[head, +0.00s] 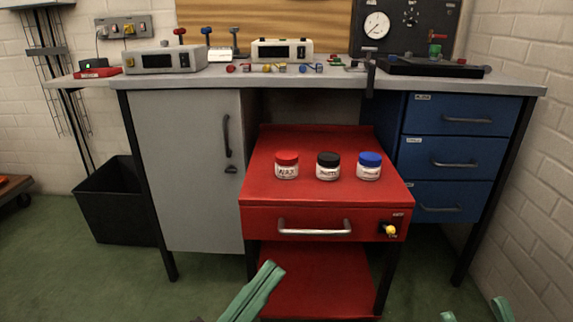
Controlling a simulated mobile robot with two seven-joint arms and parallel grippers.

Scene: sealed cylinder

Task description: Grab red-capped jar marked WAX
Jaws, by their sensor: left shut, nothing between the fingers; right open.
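The red-capped jar (287,166) stands upright on the red cart top, leftmost of three jars in a row; its white label reads WAX. A black-capped jar (328,167) stands in the middle and a blue-capped jar (368,167) on the right, their labels too small to read. My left gripper (268,274) shows at the bottom centre as green fingers, shut and empty, in front of and below the cart's drawer. My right gripper (478,314) shows only as two green fingertips at the bottom right edge, open and apart. Both are well away from the jars.
The red cart (330,196) has a closed drawer with a metal handle (314,231) and a yellow key or knob (390,230). A grey workbench (220,83) with instruments stands behind. Blue drawers (447,159) are right, a black bin (110,200) left.

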